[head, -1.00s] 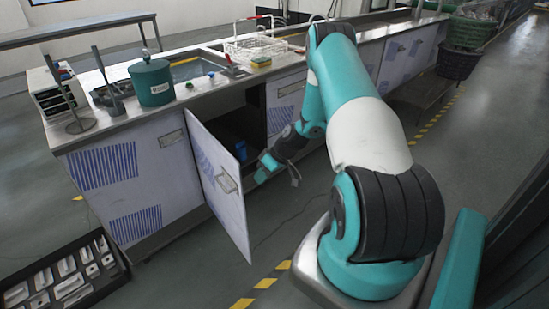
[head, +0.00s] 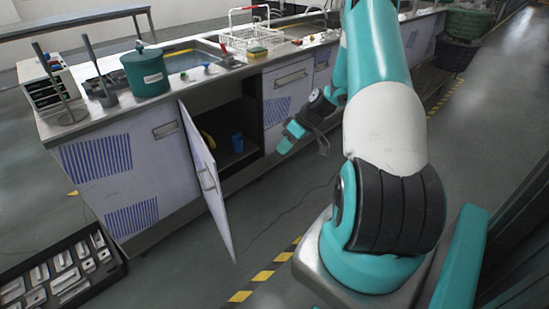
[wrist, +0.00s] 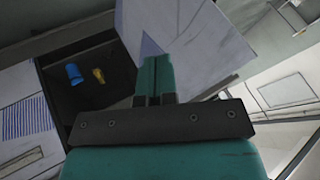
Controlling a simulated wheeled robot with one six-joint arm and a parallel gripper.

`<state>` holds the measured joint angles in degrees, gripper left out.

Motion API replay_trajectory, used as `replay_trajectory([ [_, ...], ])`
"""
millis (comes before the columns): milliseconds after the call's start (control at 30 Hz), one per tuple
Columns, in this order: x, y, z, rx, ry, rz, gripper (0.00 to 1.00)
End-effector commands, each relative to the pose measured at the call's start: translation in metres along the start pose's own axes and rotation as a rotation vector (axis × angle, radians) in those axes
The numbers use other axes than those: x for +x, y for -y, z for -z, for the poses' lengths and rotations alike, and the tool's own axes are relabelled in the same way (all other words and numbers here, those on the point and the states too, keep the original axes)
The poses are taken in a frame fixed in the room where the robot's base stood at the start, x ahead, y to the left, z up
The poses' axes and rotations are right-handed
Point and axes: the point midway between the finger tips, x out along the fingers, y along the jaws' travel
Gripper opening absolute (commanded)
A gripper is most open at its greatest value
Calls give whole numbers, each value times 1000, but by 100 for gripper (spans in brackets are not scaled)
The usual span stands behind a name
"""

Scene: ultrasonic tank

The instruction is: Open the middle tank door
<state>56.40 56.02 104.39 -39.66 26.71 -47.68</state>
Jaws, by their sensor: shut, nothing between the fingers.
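The middle tank door (head: 210,185), a pale panel with a bar handle, stands swung well out from the counter front. It is seen nearly edge-on in the head view and as a pale panel (wrist: 195,40) in the wrist view. Behind it the dark cabinet (head: 247,112) is open, with a blue cup (head: 237,143) and a yellow object (head: 208,138) inside.
The counter above holds a green pot (head: 147,72), a wire basket (head: 252,38) and a sponge (head: 257,52). A black tray of parts (head: 105,268) is on the floor at lower left. Floor in front of the door is clear.

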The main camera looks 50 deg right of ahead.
Motion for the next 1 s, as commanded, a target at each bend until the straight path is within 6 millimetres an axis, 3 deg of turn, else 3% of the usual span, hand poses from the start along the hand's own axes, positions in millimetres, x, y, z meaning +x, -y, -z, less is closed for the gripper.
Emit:
replay_trajectory([
  [300,-15,9,4,-8,10,3,0],
  [367,-14,24,16,-22,30,6,0],
  [467,-10,71,48,-57,99,10,0],
  [600,20,143,77,-61,264,-66,0],
  [800,83,179,90,54,421,-403,0],
  [1000,117,223,107,149,356,-722,0],
])
